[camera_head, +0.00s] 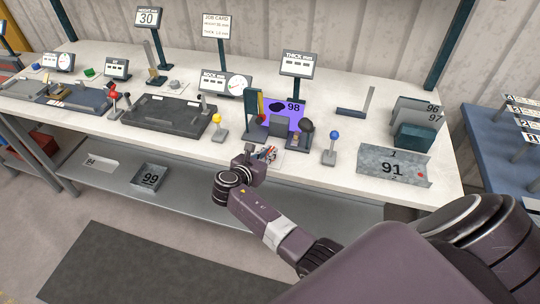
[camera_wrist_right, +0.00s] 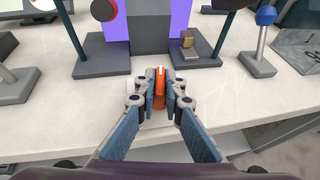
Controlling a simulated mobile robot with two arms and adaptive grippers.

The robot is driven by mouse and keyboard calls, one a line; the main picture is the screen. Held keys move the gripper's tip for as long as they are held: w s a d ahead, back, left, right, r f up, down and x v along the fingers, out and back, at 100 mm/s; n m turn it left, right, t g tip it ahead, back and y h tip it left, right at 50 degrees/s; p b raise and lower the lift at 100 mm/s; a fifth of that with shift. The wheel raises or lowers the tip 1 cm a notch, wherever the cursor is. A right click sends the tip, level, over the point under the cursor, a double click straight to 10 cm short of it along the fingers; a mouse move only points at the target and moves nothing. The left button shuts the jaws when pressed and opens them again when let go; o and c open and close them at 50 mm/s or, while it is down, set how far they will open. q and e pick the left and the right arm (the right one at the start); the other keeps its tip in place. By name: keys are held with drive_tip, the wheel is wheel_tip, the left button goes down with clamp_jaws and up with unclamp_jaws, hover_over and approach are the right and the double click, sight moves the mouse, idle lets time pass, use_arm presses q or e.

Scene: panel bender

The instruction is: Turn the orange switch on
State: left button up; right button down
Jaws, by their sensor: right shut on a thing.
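The orange switch (camera_wrist_right: 159,88) stands between the fingertips of my right gripper (camera_wrist_right: 160,90) in the right wrist view. The fingers are shut on it from both sides. A small pale line shows on its top; whether it is on or off I cannot tell. In the head view my right gripper (camera_head: 267,154) is at the front edge of the white bench, just before the purple panel; fingers mostly cover the switch there. My left gripper is not in view.
The purple panel marked 98 (camera_head: 297,112) stands on grey bases behind the gripper. A blue-knobbed lever (camera_head: 333,140) stands to the right, a yellow-knobbed lever (camera_head: 217,122) to the left. A metal piece marked 91 (camera_head: 415,171) lies farther right on the bench (camera_head: 350,190).

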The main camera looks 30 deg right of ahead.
drive_tip(key=m+g+h+b, duration=0.1)
drive_tip(key=m+g+b, duration=0.1)
drive_tip(key=shift+w+f+m+g+b, duration=0.1)
drive_tip(key=shift+w+m+g+b, duration=0.05)
drive_tip(key=shift+m+g+b, duration=0.2)
drive_tip(key=shift+m+g+h+b, duration=0.3)
drive_tip(key=shift+m+g+b, duration=0.2)
drive_tip(key=shift+g, duration=0.25)
drive_tip(key=c, duration=2)
unclamp_jaws()
drive_tip(key=shift+c, duration=0.2)
drive_tip(key=v, duration=1.2)
